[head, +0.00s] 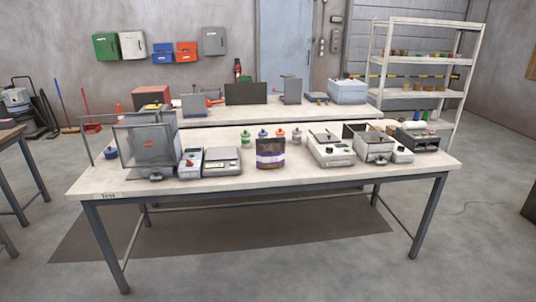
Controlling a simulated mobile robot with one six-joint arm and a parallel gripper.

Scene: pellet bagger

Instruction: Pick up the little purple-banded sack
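The little sack with a purple band (271,154) stands upright near the front edge of the long table, about mid-length. It is dark at the top, with a purple band across its middle and a paler part below. Nothing covers its front. My gripper is not in view, and nothing is seen holding the sack.
The sack stands on a light-topped table (240,179). A scale (222,162) is to its left and a white device (331,149) to its right. Several small bottles (263,135) stand behind it. A clear-walled box (146,150) is at the left end. The floor in front is clear.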

